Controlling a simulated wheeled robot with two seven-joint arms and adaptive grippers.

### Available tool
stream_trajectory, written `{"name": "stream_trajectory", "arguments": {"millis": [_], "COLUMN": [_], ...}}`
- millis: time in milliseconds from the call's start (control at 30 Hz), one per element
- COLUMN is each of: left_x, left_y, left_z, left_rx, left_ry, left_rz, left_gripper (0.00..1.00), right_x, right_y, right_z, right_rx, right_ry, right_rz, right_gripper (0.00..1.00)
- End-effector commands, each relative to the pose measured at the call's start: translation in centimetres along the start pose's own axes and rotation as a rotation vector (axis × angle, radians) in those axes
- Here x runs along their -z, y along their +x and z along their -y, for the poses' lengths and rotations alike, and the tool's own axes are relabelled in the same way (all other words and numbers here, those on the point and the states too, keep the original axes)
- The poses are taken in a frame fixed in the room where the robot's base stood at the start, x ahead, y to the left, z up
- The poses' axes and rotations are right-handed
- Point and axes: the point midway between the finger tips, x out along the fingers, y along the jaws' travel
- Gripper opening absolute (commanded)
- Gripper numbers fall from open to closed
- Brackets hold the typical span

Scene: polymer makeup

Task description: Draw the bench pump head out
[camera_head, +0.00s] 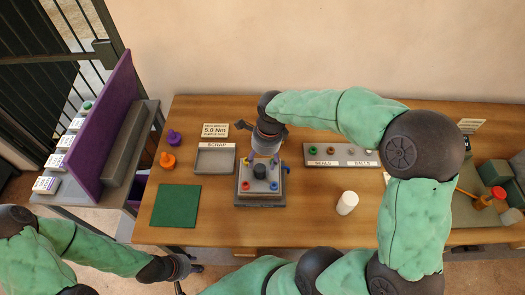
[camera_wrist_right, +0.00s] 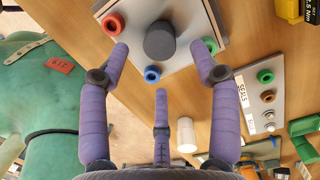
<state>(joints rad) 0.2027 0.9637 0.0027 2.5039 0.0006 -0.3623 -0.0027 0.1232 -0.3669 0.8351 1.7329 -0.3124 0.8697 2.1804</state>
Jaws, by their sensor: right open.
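The bench pump (camera_head: 245,199) is a grey block with a light top plate on a dark base, mid-table. Its black round knob (camera_head: 260,171) stands up in the centre; red and blue ring ports sit at its front corners. My right gripper (camera_head: 262,158) is over the pump from behind. In the right wrist view the open purple fingers (camera_wrist_right: 163,55) spread around the black knob (camera_wrist_right: 160,41), without visible contact. The red port (camera_wrist_right: 114,24) and blue port (camera_wrist_right: 152,75) show there too. My left gripper (camera_head: 190,268) is low at the left, off the table, its fingers unclear.
A scrap tray (camera_head: 200,172) and green mat (camera_head: 175,206) lie left of the pump, with orange (camera_head: 167,160) and purple (camera_head: 174,137) knobs. A seals tray (camera_head: 340,163) and white cylinder (camera_head: 347,203) are right. The table front is clear.

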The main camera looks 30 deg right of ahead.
Motion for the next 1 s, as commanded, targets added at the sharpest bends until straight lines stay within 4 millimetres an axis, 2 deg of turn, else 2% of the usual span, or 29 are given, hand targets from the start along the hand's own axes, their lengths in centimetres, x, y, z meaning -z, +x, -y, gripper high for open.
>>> {"name": "stream_trajectory", "arguments": {"millis": [33,200,400,833,867,1000], "left_x": [0.0,0.1,0.1,0.1,0.1,0.1], "left_y": [0.3,0.8,1.2,1.3,1.3,1.3], "left_z": [0.1,0.3,0.4,0.5,0.5,0.5], "left_rx": [0.0,0.0,0.0,0.0,0.0,0.0], "left_ry": [0.0,0.0,0.0,0.0,0.0,0.0], "left_rz": [-0.001,-0.001,-0.001,-0.001,-0.001,-0.001], "left_gripper": [0.4,0.4,0.4,0.4,0.4,0.4], "right_x": [0.1,0.0,0.0,0.0,0.0,0.0], "right_y": [1.1,3.8,5.9,6.5,6.5,6.5], "right_z": [-0.1,-0.1,-0.1,0.0,0.0,0.0], "right_rx": [-0.004,-0.003,-0.002,0.0,0.0,0.0], "right_ry": [0.0,0.0,0.0,0.0,0.0,0.0], "right_rz": [-0.002,-0.001,-0.001,0.001,0.001,0.001], "right_gripper": [0.63,0.63,0.63,0.63,0.57,0.18]}}
